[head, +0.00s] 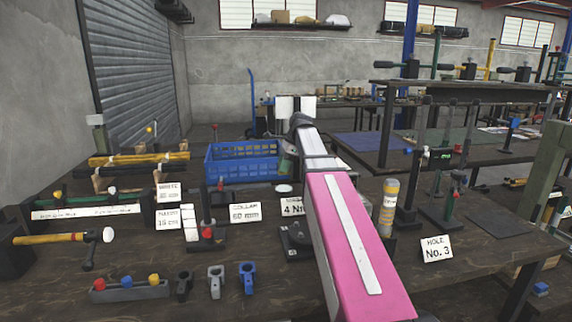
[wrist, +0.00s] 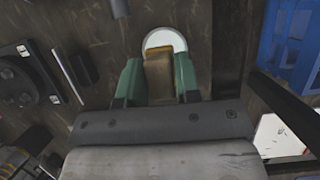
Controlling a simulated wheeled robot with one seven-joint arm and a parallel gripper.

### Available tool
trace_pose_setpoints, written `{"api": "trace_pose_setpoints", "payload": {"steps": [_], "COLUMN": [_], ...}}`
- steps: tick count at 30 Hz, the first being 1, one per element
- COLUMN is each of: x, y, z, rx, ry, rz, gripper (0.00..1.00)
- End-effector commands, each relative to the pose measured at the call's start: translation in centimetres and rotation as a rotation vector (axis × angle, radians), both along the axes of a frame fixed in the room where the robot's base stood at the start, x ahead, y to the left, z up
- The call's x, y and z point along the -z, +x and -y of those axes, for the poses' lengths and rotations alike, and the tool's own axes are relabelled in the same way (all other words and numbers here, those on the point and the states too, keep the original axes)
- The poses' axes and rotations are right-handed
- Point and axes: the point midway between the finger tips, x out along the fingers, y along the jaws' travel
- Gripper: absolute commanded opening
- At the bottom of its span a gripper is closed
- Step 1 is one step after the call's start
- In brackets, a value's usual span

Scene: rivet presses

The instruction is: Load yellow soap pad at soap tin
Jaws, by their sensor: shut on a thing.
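In the wrist view, my gripper (wrist: 158,82) has two green fingers closed on the yellow soap pad (wrist: 158,68), which looks dull yellow-brown in the shade. Just past the pad's far end is a round, pale opening or disc, apparently the soap tin (wrist: 164,37). The pad's far end overlaps it in the picture; whether they touch, I cannot tell. In the head view, my pink and white arm reaches over the bench and hides the pad and the tin.
A blue crate (head: 240,162) stands left of my arm on the bench, and its edge shows in the wrist view (wrist: 292,45). A black round fixture (wrist: 14,82) lies at the wrist view's left. A yellow cylinder (head: 389,205) and a stand (head: 408,190) are right of my arm.

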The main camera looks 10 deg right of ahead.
Motion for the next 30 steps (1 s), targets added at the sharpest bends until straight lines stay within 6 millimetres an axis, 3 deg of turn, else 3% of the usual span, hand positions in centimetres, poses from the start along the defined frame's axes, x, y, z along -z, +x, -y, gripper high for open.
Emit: {"api": "trace_pose_setpoints", "payload": {"steps": [18, 30], "x": [5.1, 5.4], "y": [0.0, 0.0], "z": [0.0, 0.0], "rx": [0.000, 0.000], "ry": [0.000, 0.000], "rz": [0.000, 0.000], "gripper": [0.12, 0.12]}}
